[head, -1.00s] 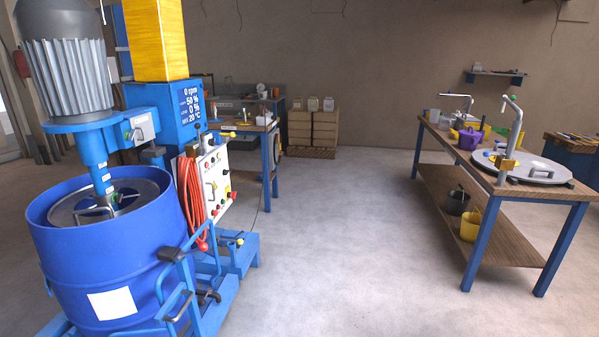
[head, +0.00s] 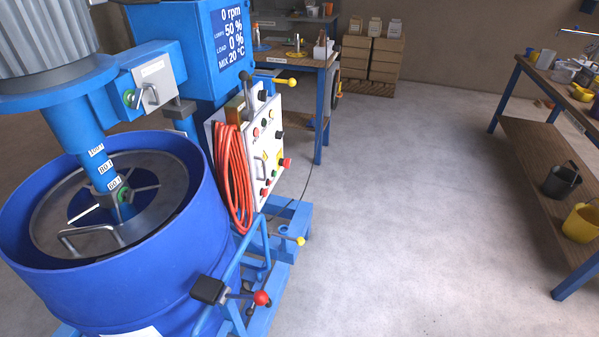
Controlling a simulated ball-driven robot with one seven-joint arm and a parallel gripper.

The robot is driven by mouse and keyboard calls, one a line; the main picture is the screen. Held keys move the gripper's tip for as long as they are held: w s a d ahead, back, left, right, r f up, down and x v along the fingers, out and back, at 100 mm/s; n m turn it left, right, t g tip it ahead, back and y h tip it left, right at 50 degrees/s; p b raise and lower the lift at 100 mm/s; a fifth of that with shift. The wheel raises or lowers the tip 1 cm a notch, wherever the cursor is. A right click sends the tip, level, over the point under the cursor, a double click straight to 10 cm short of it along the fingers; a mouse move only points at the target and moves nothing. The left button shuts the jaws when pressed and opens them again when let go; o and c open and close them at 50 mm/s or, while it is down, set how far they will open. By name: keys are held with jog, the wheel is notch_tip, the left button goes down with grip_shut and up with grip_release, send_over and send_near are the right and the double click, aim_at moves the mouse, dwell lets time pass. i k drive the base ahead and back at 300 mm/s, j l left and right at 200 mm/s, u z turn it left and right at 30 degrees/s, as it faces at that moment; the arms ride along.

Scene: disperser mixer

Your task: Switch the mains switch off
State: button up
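The disperser mixer stands at the left in the head view. Its white control panel (head: 264,148) faces right, on the side of the blue column (head: 203,50), and carries several coloured buttons, knobs and a handle. A red knob (head: 285,163) sticks out at the panel's right edge. I cannot tell which control is the mains switch, nor its position, at this size and angle. The display (head: 232,35) on the column reads 0 rpm. My gripper is not in view.
A blue drum (head: 120,278) stands under the mixer head, with a blue frame and a red-ball lever (head: 261,298) in front. An orange hose (head: 234,180) hangs beside the panel. A workbench (head: 540,133) stands at the right. The grey floor (head: 400,200) between is clear.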

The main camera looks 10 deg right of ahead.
aim_at(286, 162)
jog(key=i+l+u, duration=0.2)
jog(key=i, duration=0.6)
jog(key=i+l, duration=0.35)
jog(key=i, duration=0.15)
jog(key=i+l+z, duration=0.15)
jog(key=i+l, duration=0.55)
jog(key=i, duration=0.3)
jog(key=i+l+z, duration=0.1)
jog(key=i+l, duration=0.2)
jog(key=i, duration=0.2)
